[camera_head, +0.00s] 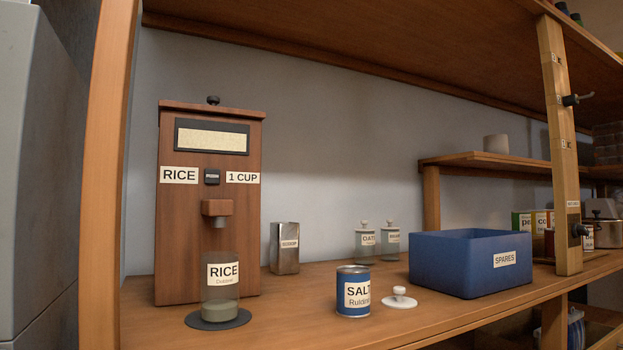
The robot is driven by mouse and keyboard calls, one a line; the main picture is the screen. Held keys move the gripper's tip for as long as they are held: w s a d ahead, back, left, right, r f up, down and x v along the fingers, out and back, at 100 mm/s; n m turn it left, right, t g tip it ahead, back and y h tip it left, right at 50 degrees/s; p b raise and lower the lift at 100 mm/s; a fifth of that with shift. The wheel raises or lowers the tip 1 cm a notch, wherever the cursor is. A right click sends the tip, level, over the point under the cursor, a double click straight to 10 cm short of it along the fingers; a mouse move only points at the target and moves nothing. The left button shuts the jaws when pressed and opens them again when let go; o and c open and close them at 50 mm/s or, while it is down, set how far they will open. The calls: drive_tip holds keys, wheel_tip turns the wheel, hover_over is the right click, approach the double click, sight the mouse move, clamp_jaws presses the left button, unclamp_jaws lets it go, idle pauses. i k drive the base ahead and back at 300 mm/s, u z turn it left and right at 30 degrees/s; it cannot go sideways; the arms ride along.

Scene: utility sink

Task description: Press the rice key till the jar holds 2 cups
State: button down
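A wooden rice dispenser (211,245) stands upright at the left of the shelf. Its small dark key (211,176) sits between a RICE label and a 1 CUP label. A spout (217,209) sticks out below the key. A glass jar (220,297) labelled RICE stands under the spout on a dark round pad (196,321). The jar has no lid on it, and a greyish layer shows at its bottom; I cannot read the amount in cups. My gripper is not in view.
A wooden post (561,150) rises at right. The space before the dispenser is clear.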

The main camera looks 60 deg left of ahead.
sight(212, 177)
drive_tip(key=z, duration=0.1)
drive_tip(key=k, duration=1.2)
drive_tip(key=u, duration=1.15)
drive_tip(key=i, duration=0.1)
drive_tip(key=u, duration=0.25)
